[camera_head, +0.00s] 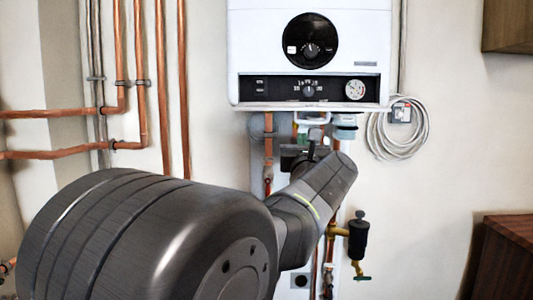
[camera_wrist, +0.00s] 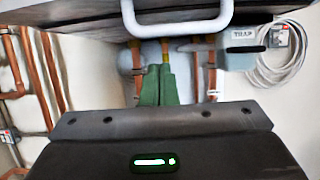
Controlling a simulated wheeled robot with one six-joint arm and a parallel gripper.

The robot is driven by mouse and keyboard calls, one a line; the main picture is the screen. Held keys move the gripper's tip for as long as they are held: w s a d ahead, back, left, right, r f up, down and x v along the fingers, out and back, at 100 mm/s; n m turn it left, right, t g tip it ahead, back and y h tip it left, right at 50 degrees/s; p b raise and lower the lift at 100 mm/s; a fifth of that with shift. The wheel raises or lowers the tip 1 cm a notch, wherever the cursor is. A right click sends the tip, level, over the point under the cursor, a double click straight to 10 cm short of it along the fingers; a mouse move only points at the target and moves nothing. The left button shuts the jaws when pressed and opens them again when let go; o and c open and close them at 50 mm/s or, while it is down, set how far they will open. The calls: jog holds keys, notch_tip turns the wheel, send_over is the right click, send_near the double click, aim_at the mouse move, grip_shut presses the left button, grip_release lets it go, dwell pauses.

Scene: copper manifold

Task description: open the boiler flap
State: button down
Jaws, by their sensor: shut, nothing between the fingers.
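The white boiler (camera_head: 308,50) hangs on the wall at the top centre of the head view, with a round black dial above a black control strip. A white U-shaped handle (camera_head: 312,119) hangs under its lower edge. In the wrist view the handle (camera_wrist: 178,30) shows large at the top, joined to a grey surface. I cannot tell how far the flap stands open. My gripper (camera_wrist: 159,68) has green fingers, shut together and empty, with tips just below the handle in the picture and apart from it. In the head view my gripper (camera_head: 312,142) is small and partly hidden by my wrist.
Copper pipes (camera_head: 140,75) run up the wall at left, and more pipes (camera_wrist: 166,52) drop below the boiler. A grey box labelled TRAP (camera_wrist: 243,47) is right of the handle. A coiled cable (camera_head: 398,135) hangs at right. A black and brass valve (camera_head: 357,240) sits lower right.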

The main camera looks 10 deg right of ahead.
jog(key=r, duration=0.1)
jog(key=s+r, duration=0.1)
jog(key=shift+s+a+r, duration=0.15)
jog(key=shift+s+r, duration=0.1)
jog(key=shift+r, duration=0.15)
jog(key=shift+r+p, duration=0.1)
jog(key=shift+p, duration=0.3)
